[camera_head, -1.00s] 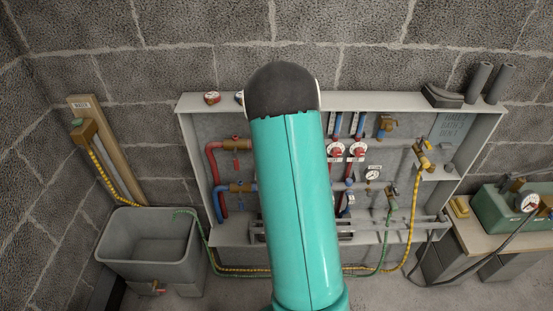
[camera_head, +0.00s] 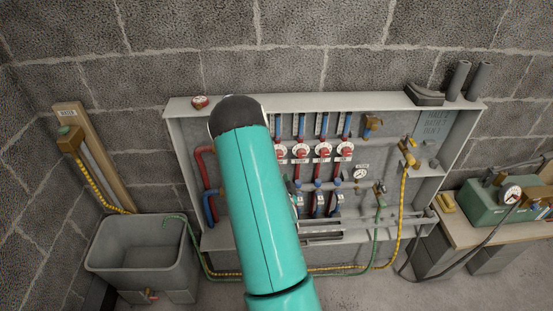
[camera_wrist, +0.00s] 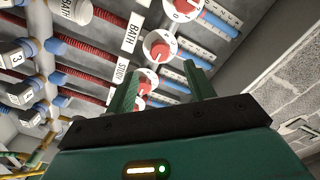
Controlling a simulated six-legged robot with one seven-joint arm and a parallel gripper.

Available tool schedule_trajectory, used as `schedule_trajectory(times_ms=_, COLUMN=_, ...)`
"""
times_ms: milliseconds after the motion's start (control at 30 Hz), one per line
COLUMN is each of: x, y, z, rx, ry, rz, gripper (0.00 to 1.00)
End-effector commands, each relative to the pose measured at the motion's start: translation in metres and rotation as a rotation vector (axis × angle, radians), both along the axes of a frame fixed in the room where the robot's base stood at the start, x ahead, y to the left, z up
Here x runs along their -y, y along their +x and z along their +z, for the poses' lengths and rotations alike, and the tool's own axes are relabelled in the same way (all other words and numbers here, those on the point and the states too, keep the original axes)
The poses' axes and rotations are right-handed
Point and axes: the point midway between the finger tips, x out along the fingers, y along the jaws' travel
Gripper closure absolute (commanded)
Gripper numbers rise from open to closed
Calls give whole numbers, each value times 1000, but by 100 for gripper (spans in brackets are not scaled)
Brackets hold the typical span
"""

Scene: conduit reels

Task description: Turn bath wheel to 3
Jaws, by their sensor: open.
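A round white dial with a red wheel (camera_wrist: 160,48) lies just beyond the gap between my fingertips in the wrist view. A white BATH label (camera_wrist: 130,32) sits beside it, on its left, so it looks like the bath wheel. The number it points at is too small to read. My gripper (camera_wrist: 164,70) is open, with nothing between its green fingers, and seems apart from the wheel. In the head view the row of red wheels (camera_head: 323,150) shows on the panel, but their labels are unreadable. My arm hides the gripper there.
Another red wheel (camera_wrist: 184,7) is above, and further ones lie partly behind my left finger near the STUDY label (camera_wrist: 122,71). Red and blue pipes run past the wheels. A grey tub (camera_head: 140,250) stands left, and a green pump box (camera_head: 487,203) right.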

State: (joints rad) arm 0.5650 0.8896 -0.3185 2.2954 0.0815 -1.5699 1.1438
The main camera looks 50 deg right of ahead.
Motion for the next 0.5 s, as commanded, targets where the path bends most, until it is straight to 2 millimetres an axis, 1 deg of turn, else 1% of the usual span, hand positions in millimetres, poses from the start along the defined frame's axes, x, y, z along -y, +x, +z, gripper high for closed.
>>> schedule_trajectory(times_ms=33, x=8, y=7, z=1, rx=1, ry=-2, rz=0, gripper=46)
schedule_trajectory(times_ms=100, x=18, y=17, z=1, rx=1, ry=-2, rz=0, gripper=46)
schedule_trajectory(times_ms=300, x=45, y=42, z=1, rx=0, ry=-2, rz=3, gripper=46)
schedule_trajectory(times_ms=500, x=59, y=57, z=0, rx=-1, ry=-1, rz=5, gripper=46)
